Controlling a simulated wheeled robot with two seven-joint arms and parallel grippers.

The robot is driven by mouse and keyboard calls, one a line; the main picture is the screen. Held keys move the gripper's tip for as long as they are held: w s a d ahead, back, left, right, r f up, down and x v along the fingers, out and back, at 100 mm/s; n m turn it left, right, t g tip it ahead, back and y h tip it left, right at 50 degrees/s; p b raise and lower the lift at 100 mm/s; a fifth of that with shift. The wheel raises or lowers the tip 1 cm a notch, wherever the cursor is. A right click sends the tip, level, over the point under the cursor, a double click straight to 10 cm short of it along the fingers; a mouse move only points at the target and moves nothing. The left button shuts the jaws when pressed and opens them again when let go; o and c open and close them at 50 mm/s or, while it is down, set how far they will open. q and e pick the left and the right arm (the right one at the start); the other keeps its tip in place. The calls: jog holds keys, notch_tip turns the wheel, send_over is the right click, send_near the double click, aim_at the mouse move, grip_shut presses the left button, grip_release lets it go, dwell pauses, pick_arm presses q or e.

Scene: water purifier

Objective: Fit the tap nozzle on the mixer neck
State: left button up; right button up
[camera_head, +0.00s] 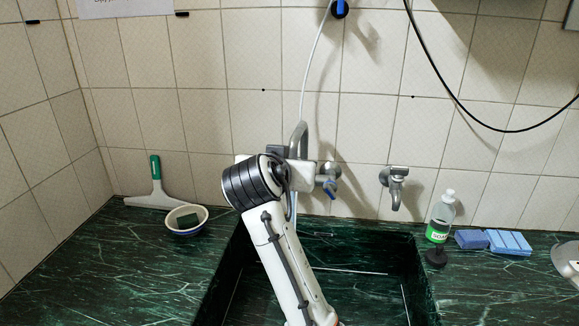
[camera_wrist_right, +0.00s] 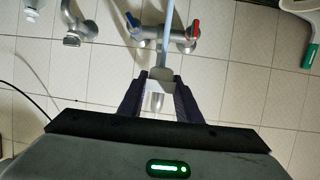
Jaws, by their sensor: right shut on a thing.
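The wall mixer, with its blue handle (camera_head: 330,188), is behind my right arm in the head view. Its curved grey neck (camera_head: 300,138) rises above the arm's end. In the right wrist view, where the scene is upside down, the mixer body (camera_wrist_right: 160,37) has a blue and a red handle. My right gripper (camera_wrist_right: 159,100) is shut on a small pale grey piece, apparently the tap nozzle (camera_wrist_right: 155,102), between its dark fingers. I cannot tell whether nozzle and neck touch. My left gripper is out of view.
A dark green sink (camera_head: 365,255) lies below. A second wall tap (camera_head: 395,180) is to the right, near a soap bottle (camera_head: 441,215) and blue sponges (camera_head: 508,242). A bowl (camera_head: 187,219) and a squeegee (camera_head: 156,190) are at left. A pale hose (camera_head: 311,70) runs up the wall.

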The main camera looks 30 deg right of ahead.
jog(key=shift+w+d, duration=0.7)
jog(key=shift+w, duration=0.1)
jog(key=o, duration=1.1)
jog(key=b+v, duration=0.1)
jog(key=v, duration=0.9)
jog(key=shift+s, duration=0.15)
